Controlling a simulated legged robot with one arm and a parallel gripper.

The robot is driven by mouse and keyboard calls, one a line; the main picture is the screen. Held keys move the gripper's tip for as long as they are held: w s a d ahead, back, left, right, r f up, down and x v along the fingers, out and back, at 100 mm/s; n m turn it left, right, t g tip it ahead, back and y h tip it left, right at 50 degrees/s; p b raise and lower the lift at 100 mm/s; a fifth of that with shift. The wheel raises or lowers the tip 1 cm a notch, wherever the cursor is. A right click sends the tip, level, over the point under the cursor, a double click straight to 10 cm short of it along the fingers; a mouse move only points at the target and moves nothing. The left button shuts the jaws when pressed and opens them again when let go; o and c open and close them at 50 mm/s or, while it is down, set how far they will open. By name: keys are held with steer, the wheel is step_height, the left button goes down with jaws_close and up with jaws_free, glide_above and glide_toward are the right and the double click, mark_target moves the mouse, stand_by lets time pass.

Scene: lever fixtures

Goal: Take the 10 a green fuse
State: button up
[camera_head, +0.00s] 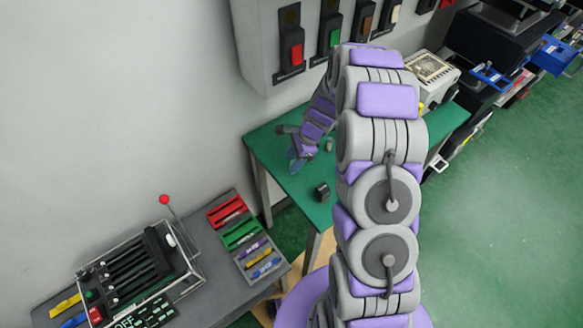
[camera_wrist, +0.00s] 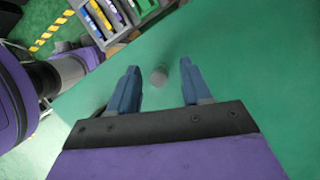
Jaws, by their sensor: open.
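My gripper (camera_head: 294,160) is open and empty over the green table, with its two blue fingers pointing down in the head view. In the wrist view, its fingertips (camera_wrist: 159,68) are spread on either side of a small grey-green cylinder (camera_wrist: 159,77). The cylinder looks apart from both fingers. A small pale cylinder (camera_head: 329,145) also shows on the table in the head view. I cannot tell whether either is the 10 A green fuse, as no label is readable. A rack (camera_head: 242,263) at lower left has red, green, purple, yellow and blue parts, including a green section (camera_head: 240,234).
The green table (camera_head: 283,172) also holds a small dark object (camera_head: 322,192). A box with sliding slots and a red-knobbed lever (camera_head: 165,200) stands on the grey bench (camera_head: 205,288). A wall cabinet (camera_head: 262,45) with colored switches hangs behind. Table surface around my fingers is mostly clear.

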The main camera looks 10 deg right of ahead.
steer(key=x, duration=0.2)
steer(key=shift+s+f, duration=0.1)
steer(key=shift+f, duration=0.3)
steer(key=shift+f+b, duration=0.3)
steer(key=shift+f, duration=0.05)
steer(key=shift+r, duration=0.1)
steer(key=shift+c, duration=0.4)
steer(key=shift+a, duration=0.15)
steer(key=c, duration=0.6)
jaws_close()
